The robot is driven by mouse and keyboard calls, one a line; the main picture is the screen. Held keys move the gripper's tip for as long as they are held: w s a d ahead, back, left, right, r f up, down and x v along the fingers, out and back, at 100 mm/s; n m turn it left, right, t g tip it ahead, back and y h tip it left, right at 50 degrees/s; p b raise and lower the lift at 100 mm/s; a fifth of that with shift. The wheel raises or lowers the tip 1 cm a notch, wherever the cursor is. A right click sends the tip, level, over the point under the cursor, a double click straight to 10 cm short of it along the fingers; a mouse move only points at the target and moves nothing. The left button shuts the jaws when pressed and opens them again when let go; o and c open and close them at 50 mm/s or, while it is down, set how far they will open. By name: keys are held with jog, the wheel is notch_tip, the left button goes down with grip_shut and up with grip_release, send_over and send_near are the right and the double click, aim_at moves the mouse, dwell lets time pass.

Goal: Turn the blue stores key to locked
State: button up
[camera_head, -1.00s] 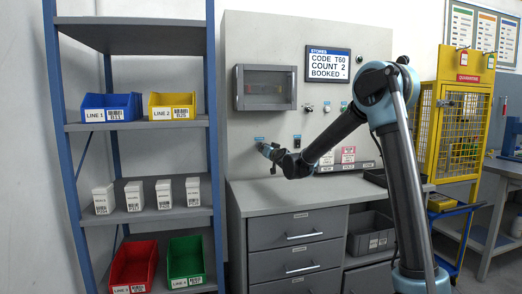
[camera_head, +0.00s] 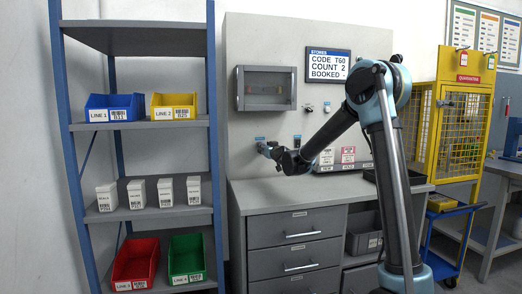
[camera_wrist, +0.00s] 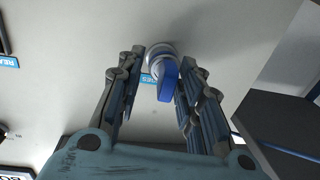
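The blue stores key (camera_wrist: 167,82) sits in a round silver lock (camera_wrist: 160,52) on the pale panel in the wrist view. A blue label (camera_wrist: 148,78), partly covered, lies behind it. My gripper (camera_wrist: 163,60) is open, with one finger on each side of the key. The right finger is close beside the key and the left has a visible gap; I cannot tell whether the right one touches. In the head view my gripper (camera_head: 266,149) is at the panel above the grey counter, and it hides the key.
A screen (camera_head: 328,66) reads "CODE T60 COUNT 2 BOOKED". A small windowed cabinet (camera_head: 266,88) is above my gripper. Other controls (camera_head: 308,108) are to its right. The drawer unit's counter (camera_head: 270,190) lies below; its left part is clear. A bin shelf (camera_head: 140,125) stands left.

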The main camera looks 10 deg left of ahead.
jog(key=s+d+f+m+g+h, duration=0.1)
jog(key=s+d+f+g+h, duration=0.15)
jog(key=s+d+f, duration=0.75)
jog(key=s+d+f+m+g+h, duration=0.15)
jog(key=s+d+g, duration=0.25)
jog(key=s+d, duration=1.45)
jog(key=s+d+f+m+g+h, duration=0.1)
jog(key=s+d+f+g+h, duration=0.1)
jog(key=s+d+f, duration=0.3)
jog(key=s+d+f+m+g+h, duration=0.1)
jog(key=s+d+f, duration=0.4)
jog(key=s, duration=0.6)
jog(key=s+d+f+m+g+h, duration=0.2)
jog(key=s+d+f, duration=0.3)
jog(key=s+d, duration=0.4)
jog(key=shift+g+h, duration=0.5)
jog(key=shift+g, duration=0.15)
